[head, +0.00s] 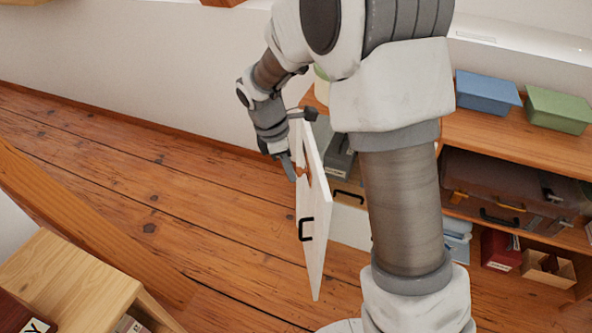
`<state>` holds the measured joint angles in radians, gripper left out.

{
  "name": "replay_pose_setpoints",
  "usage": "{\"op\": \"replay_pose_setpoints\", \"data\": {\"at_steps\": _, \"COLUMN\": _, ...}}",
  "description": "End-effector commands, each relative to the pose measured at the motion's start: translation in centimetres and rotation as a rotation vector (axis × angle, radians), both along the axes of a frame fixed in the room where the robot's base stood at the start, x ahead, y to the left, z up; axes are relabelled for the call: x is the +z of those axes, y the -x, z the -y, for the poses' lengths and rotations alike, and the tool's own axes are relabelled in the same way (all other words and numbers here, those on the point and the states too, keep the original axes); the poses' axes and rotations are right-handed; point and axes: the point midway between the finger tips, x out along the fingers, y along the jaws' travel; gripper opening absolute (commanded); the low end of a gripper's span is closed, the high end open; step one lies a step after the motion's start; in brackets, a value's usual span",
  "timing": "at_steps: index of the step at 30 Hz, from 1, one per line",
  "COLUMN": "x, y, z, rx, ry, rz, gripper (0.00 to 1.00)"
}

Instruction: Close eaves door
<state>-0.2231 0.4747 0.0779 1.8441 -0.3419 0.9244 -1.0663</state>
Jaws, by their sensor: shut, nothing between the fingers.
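The eaves door (315,240) is a white panel with a black handle (306,229). It stands open, jutting out from the low cupboard and seen nearly edge-on in the head view. My gripper (297,174) is shut and empty at the left face of the door, near its upper part. I cannot tell whether the fingers touch the panel. My arm hides part of the cupboard to the right of the door.
A wooden shelf (490,135) holds a blue box (487,92), a green box (558,109) and a brown suitcase (500,185). A pale wooden stool or table (65,265) stands at the lower left. The plank floor (150,185) left of the door is clear.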

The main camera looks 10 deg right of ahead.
Motion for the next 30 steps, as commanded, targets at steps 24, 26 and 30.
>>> {"op": "replay_pose_setpoints", "data": {"at_steps": 24, "x": -7.5, "y": 0.0, "z": 5.9, "rx": -0.003, "ry": -0.001, "rz": 0.001, "gripper": 0.0}}
{"op": "replay_pose_setpoints", "data": {"at_steps": 26, "x": -7.4, "y": 0.0, "z": 5.9, "rx": -0.003, "ry": -0.001, "rz": 0.001, "gripper": 0.0}}
{"op": "replay_pose_setpoints", "data": {"at_steps": 30, "x": -7.4, "y": 0.0, "z": 5.9, "rx": -0.003, "ry": -0.001, "rz": 0.001, "gripper": 0.0}}
